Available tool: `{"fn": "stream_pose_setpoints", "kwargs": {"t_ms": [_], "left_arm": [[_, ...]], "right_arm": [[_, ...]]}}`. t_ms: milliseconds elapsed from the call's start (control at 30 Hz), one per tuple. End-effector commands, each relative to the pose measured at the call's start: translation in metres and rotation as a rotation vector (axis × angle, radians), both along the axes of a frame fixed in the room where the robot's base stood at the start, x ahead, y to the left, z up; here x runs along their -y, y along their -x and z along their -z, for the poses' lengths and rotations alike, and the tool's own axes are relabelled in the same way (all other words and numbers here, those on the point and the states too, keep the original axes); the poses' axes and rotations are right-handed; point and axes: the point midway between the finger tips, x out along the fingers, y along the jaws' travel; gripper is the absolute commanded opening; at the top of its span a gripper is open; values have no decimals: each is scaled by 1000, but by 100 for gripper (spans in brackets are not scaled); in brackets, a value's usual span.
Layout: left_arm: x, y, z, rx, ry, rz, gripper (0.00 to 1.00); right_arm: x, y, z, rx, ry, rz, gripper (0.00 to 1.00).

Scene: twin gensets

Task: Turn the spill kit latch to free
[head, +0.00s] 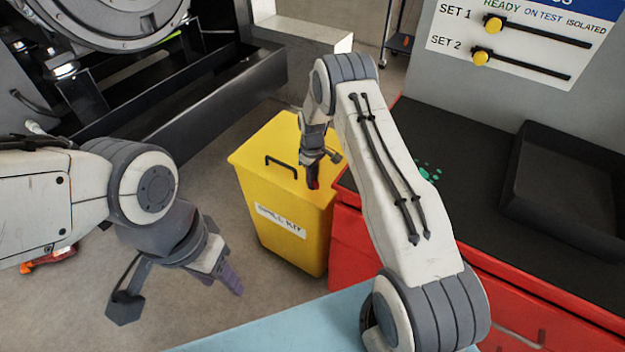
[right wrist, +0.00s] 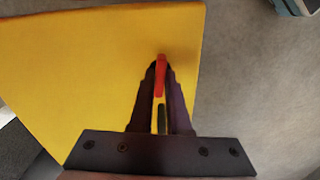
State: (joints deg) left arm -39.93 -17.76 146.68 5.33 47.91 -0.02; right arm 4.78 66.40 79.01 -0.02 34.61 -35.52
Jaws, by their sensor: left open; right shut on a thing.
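The yellow spill kit bin (head: 280,225) stands on the floor, with a white label on its front and a black handle on its lid. Its yellow lid (right wrist: 80,80) fills much of the right wrist view. The red latch (right wrist: 161,62) lies on the lid near its edge. My right gripper (right wrist: 161,85) is shut on the latch, its fingers on either side of it. In the head view my right gripper (head: 313,180) reaches down to the lid and partly hides the latch. My left gripper (head: 226,285) is open and empty over the floor, apart from the bin.
A red cabinet (head: 350,245) with a black top stands close to the bin's right side. A black tray (head: 565,190) sits on that top. A status board (head: 520,35) with two yellow sliders is behind it. Black genset framing (head: 200,110) is at the left.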

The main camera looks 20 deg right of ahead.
Motion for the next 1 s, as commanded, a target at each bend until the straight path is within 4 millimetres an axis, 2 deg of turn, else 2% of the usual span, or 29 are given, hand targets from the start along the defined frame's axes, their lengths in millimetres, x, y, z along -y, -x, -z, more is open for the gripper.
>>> {"fn": "stream_pose_setpoints", "kwargs": {"t_ms": [300,833,900,933,1000], "left_arm": [[0,0,4,0,0,0,50],[0,0,4,0,0,0,50],[0,0,4,0,0,0,50],[0,0,4,0,0,0,50],[0,0,4,0,0,0,50]], "right_arm": [[0,-1,-1,1,0,-120,0],[0,-1,-1,3,1,-144,0],[0,-1,-1,3,1,-144,34],[0,-1,-1,3,1,-143,45],[0,-1,-1,2,1,-143,45]]}}
